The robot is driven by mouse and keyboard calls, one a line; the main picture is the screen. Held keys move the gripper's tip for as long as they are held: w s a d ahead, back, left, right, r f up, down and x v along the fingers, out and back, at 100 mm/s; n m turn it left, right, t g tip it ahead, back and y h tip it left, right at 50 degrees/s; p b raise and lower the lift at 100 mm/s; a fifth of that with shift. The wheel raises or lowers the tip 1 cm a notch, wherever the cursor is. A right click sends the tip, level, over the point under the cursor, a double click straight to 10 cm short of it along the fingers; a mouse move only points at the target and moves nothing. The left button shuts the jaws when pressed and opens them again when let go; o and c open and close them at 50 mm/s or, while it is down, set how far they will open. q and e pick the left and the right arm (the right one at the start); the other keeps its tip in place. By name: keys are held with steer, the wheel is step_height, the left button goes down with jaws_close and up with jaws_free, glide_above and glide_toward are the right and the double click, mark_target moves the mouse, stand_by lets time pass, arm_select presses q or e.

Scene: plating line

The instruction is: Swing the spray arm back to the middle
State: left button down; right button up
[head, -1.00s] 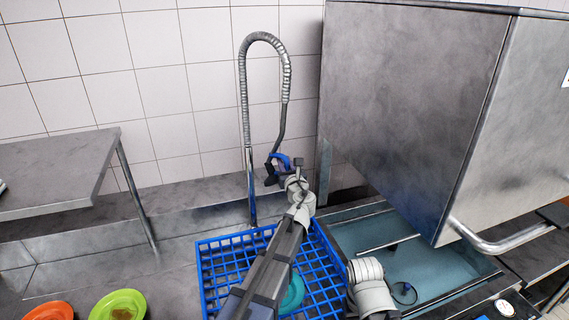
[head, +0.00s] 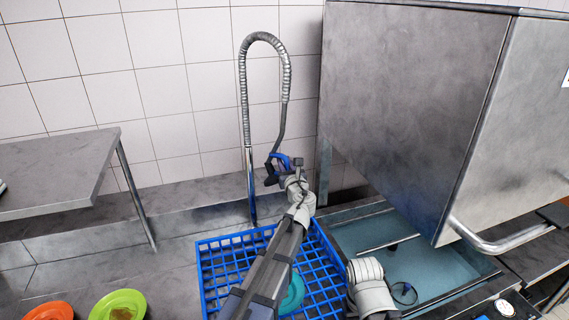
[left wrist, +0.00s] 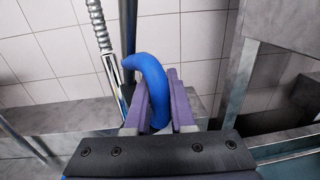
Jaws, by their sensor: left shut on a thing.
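The spray arm (head: 286,80) is a ribbed metal hose that arches from an upright pipe (head: 250,180) against the tiled wall and hangs down on the right. Its blue and black spray head (head: 275,163) hangs above the back of the blue rack. My left gripper (head: 288,166) is at the spray head. In the left wrist view, the purple-grey fingers of my left gripper (left wrist: 160,105) are shut on the curved blue handle (left wrist: 152,80). The metal pipe stands just behind it. My right gripper is not in view.
A blue rack (head: 208,270) with a teal dish (head: 293,293) lies under my left arm. A steel dishwasher hood (head: 410,100) stands right, over a water-filled basin (head: 420,265). A green plate (head: 118,305) and an orange plate (head: 48,311) lie front left. A steel shelf (head: 70,170) is left.

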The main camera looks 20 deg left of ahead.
arm_select(q)
steer(key=shift+s, duration=0.15)
steer(key=shift+s+a, duration=0.3)
steer(key=shift+s, duration=0.2)
steer(key=shift+s+a, duration=0.25)
steer(key=shift+s, duration=0.25)
steer(key=shift+s+a, duration=0.95)
steer(key=shift+s, duration=0.2)
steer(key=shift+s+a, duration=0.95)
steer(key=shift+s, duration=0.15)
steer(key=c, duration=1.1)
jaws_free()
steer(key=shift+o, duration=0.2)
steer(key=v, duration=0.8)
